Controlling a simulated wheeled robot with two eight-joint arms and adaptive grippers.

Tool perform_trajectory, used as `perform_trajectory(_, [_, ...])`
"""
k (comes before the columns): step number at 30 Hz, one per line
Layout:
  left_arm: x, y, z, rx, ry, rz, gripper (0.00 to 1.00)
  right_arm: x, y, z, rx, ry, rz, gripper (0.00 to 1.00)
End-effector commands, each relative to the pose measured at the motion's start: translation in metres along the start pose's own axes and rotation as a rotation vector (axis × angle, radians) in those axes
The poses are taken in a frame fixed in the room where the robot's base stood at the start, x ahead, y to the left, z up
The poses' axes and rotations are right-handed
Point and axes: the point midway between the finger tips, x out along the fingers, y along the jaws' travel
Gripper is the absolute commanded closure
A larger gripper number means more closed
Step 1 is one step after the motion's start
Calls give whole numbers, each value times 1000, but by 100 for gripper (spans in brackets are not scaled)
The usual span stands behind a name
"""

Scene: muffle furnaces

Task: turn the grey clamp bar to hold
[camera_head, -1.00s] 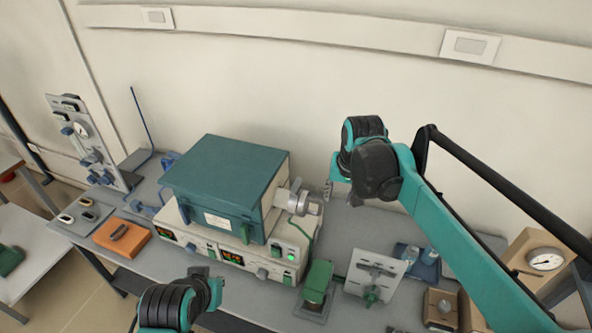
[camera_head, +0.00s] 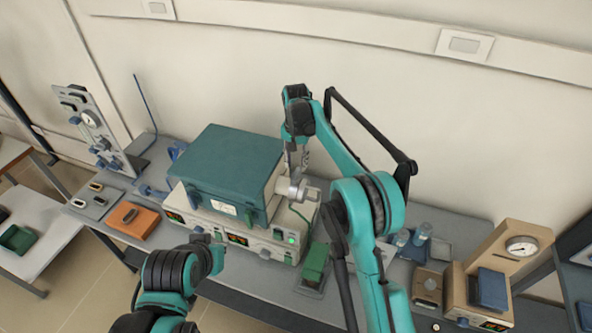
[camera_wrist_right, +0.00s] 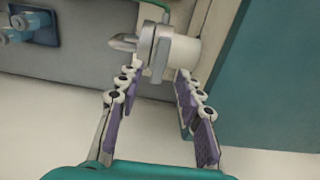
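A grey round fitting (camera_head: 296,189) sticks out from the right side of the teal-topped furnace (camera_head: 228,165). In the right wrist view the fitting (camera_wrist_right: 170,55) shows a flange and a short pointed grey bar (camera_wrist_right: 123,42), which looks like the clamp bar. My right gripper (camera_head: 299,168) is just above the fitting in the head view. In the wrist view the right gripper (camera_wrist_right: 156,82) is open, its purple-padded fingers spread before the fitting with nothing held. Whether they touch it I cannot tell. My left gripper (camera_head: 212,243) is in front of the furnace; its fingers are unclear.
A green block (camera_head: 315,262) stands on the bench right of the furnace. An orange block (camera_head: 133,220) lies at the left. A tan gauge stand (camera_head: 515,262) is at the far right. My right arm hides part of the bench.

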Motion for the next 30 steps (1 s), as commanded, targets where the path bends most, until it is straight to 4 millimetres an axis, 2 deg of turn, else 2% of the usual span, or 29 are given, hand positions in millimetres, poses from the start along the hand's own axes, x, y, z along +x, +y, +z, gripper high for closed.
perform_trajectory(3, [1,0,1,0,0,0,100,21,0,0,0,0,0,64])
perform_trajectory(9, [1,0,1,0,0,0,100,43,0,0,-1,1,-1,64])
perform_trajectory(19, [1,0,1,0,0,0,100,47,0,0,-1,1,-1,64])
perform_trajectory(23, [1,0,1,0,0,0,100,47,0,0,-1,1,-1,98])
perform_trajectory(30, [1,0,1,0,0,0,100,47,0,0,-3,1,-1,100])
